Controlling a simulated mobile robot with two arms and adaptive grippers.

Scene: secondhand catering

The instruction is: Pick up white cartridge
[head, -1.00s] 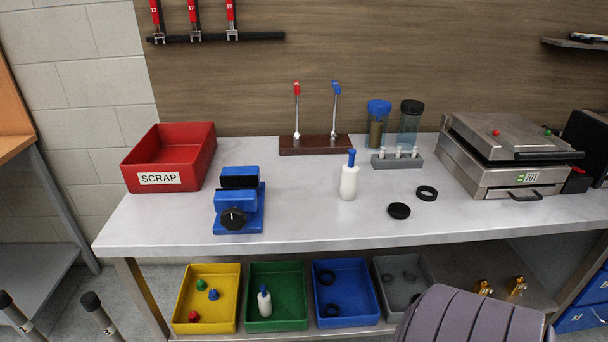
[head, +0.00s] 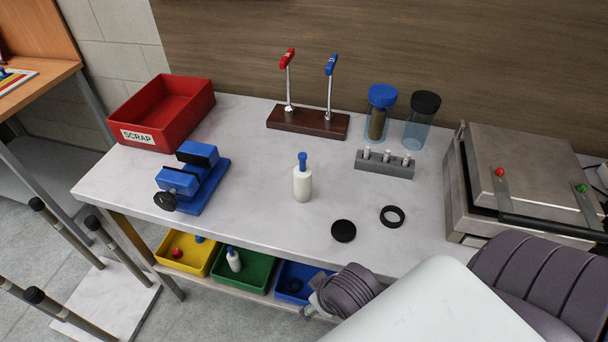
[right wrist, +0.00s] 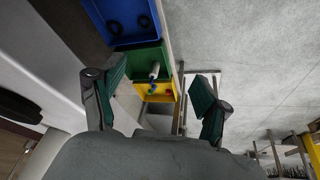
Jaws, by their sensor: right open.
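A white bottle-shaped cartridge with a blue tip (head: 303,184) stands upright on the bench top. A second, similar white cartridge (head: 234,261) is in the green bin (head: 257,277) on the shelf below; it also shows small in the right wrist view (right wrist: 154,71). My right gripper (right wrist: 158,85) is open and empty in the right wrist view, its two fingers framing the bins from some distance. In the head view my right arm comes in from the lower right and its fingers are hidden. My left gripper is not in view.
A blue vise (head: 190,180), red SCRAP bin (head: 135,136), lever stand (head: 308,122), grey rack (head: 384,166), black disc (head: 343,231), black ring (head: 393,216) and metal press (head: 530,160) stand on the bench. Yellow (head: 172,262) and blue (head: 283,293) bins flank the green one.

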